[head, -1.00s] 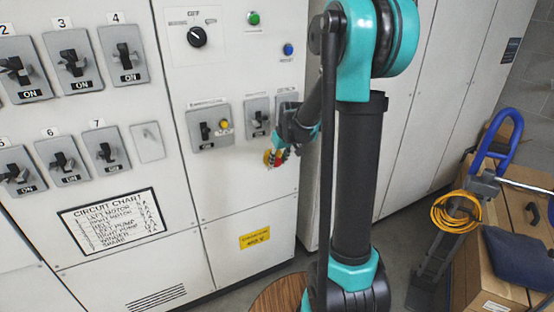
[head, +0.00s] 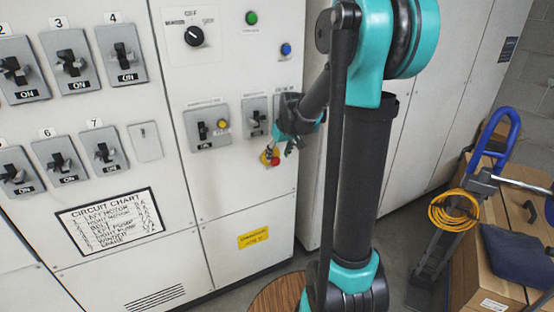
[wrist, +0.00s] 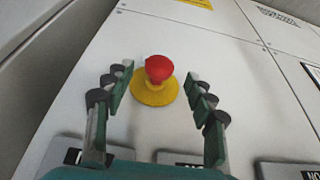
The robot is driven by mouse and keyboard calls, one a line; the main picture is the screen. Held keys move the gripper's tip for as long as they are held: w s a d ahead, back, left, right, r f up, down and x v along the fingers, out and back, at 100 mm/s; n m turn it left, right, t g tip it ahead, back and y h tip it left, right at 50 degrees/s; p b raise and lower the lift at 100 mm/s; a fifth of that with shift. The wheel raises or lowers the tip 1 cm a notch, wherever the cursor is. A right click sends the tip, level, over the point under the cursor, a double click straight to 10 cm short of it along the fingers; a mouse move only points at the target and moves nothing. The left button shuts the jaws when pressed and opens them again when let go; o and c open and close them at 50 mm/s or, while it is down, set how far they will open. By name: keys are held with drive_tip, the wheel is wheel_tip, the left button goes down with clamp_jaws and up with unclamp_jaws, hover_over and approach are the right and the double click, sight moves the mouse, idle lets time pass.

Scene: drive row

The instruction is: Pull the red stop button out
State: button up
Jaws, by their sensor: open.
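The red stop button (wrist: 158,69) is a round red knob on a yellow round base (wrist: 152,92), on the white cabinet front. In the head view the red stop button (head: 275,161) shows small, just below and left of my gripper (head: 286,140). In the wrist view my gripper (wrist: 157,115) is open, with one finger on each side of the picture and the button between and beyond the fingertips. The fingers appear clear of the knob. Nothing is held.
Grey switch plates (head: 208,127) sit on the panel beside my gripper. A yellow label (head: 253,237) is lower on the cabinet. Numbered switches and a circuit chart (head: 110,222) are at the left. Boxes and a yellow cable coil (head: 454,209) stand at the right.

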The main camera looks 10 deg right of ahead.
drive_tip(key=v, duration=0.8)
drive_tip(key=shift+r, duration=0.25)
drive_tip(key=shift+s, duration=0.15)
drive_tip(key=s+f+m, duration=0.1)
drive_tip(key=s+f, duration=0.4)
drive_tip(key=s, duration=0.3)
drive_tip(key=s+d+f+m+h, duration=0.1)
drive_tip(key=s+f, duration=0.4)
drive_tip(key=s, duration=0.3)
drive_tip(key=s+d+f+m, duration=0.1)
drive_tip(key=s+f, duration=0.5)
drive_tip(key=s, duration=0.3)
drive_tip(key=shift+d+m, duration=0.2)
drive_tip(key=shift+m, duration=0.1)
drive_tip(key=shift+c, duration=0.6)
